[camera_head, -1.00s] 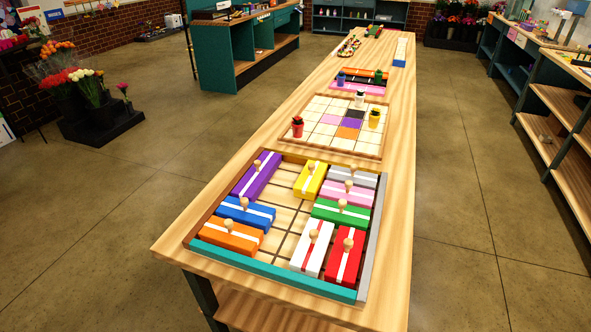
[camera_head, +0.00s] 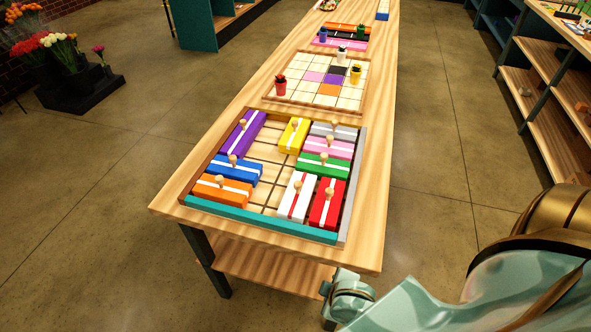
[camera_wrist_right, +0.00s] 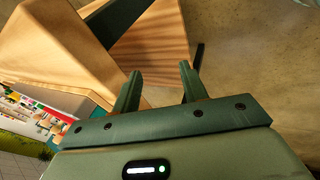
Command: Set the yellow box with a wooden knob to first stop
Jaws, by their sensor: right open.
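The yellow box (camera_head: 293,136) with a white stripe and a wooden knob (camera_head: 298,123) lies in the far middle of the sliding tray (camera_head: 262,233). It stands between the purple box (camera_head: 237,134) and the grey and pink boxes. Bare tray floor shows to its left and in front of it. My right arm shows at the lower right in the head view, away from the tray. In the right wrist view my right gripper (camera_wrist_right: 157,85) is open and empty, with wood surfaces of the table beyond its fingers. My left gripper is not in view.
Blue (camera_head: 233,170), orange (camera_head: 221,190), white (camera_head: 297,197), red (camera_head: 328,203), green (camera_head: 322,166), pink (camera_head: 328,147) and grey (camera_head: 335,131) boxes share the tray. A tile board (camera_head: 308,101) with small pots stands behind. Bare table lies right of the tray.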

